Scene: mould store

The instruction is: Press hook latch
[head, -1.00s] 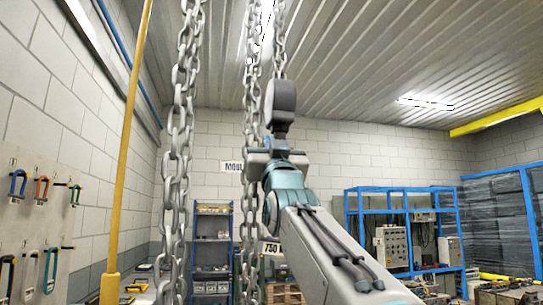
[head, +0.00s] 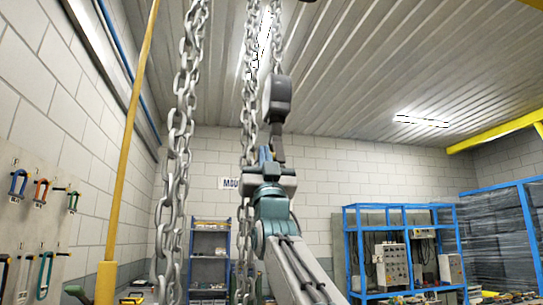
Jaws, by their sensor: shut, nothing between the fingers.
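A dark grey hook block (head: 277,98) hangs from a chain in the upper middle of the head view. A narrow dark part (head: 278,148) extends down from it. I cannot make out the latch. My gripper (head: 264,155) points up just below the block, with its blue-grey fingertips shut and empty. The fingers appear just left of the narrow part. I cannot tell whether they touch it, and the lower end of that part is hidden behind or beside my gripper.
Heavy chains hang left of the block, one (head: 178,150) farther left and one (head: 249,100) close beside my gripper. A yellow post (head: 125,150) stands at left by a tool board (head: 38,225). Blue shelving (head: 350,255) stands at right. The space right of my gripper looks clear.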

